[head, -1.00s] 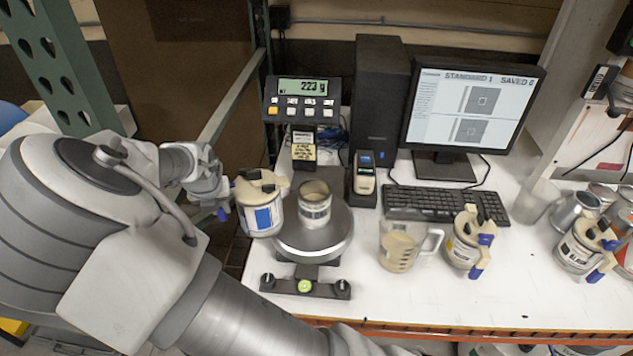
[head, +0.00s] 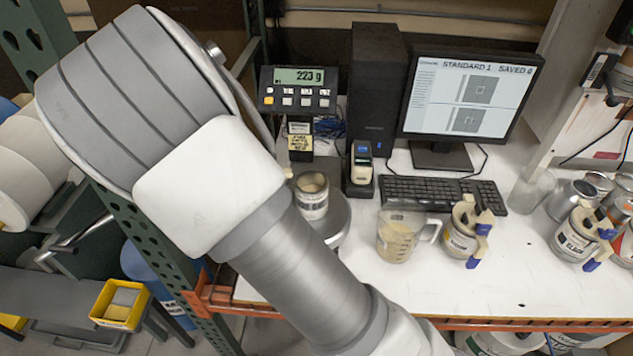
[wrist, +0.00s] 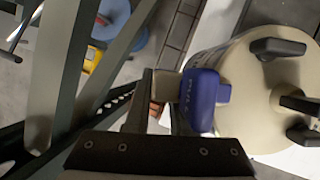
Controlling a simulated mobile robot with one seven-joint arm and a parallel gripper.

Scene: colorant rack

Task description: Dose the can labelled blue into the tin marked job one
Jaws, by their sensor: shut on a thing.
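The held can (wrist: 255,85) fills the right of the wrist view, with a cream lid, dark knobs and a blue handle part (wrist: 205,90). My gripper (wrist: 178,95) is shut on this can at the blue part. The can's label does not show now, and my arm hides gripper and can in the head view. An open metal tin (head: 312,198) with pale contents stands upright on the round scale pan (head: 340,222). Its label is too small to read. The scale display (head: 298,77) reads about 223 g.
A beige-filled measuring jug (head: 398,238) and a can with blue handles (head: 463,235) stand right of the scale. More cans (head: 575,238) stand at the far right. A keyboard (head: 440,193) and monitor (head: 470,95) are behind. A yellow bin (head: 120,303) is low at left.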

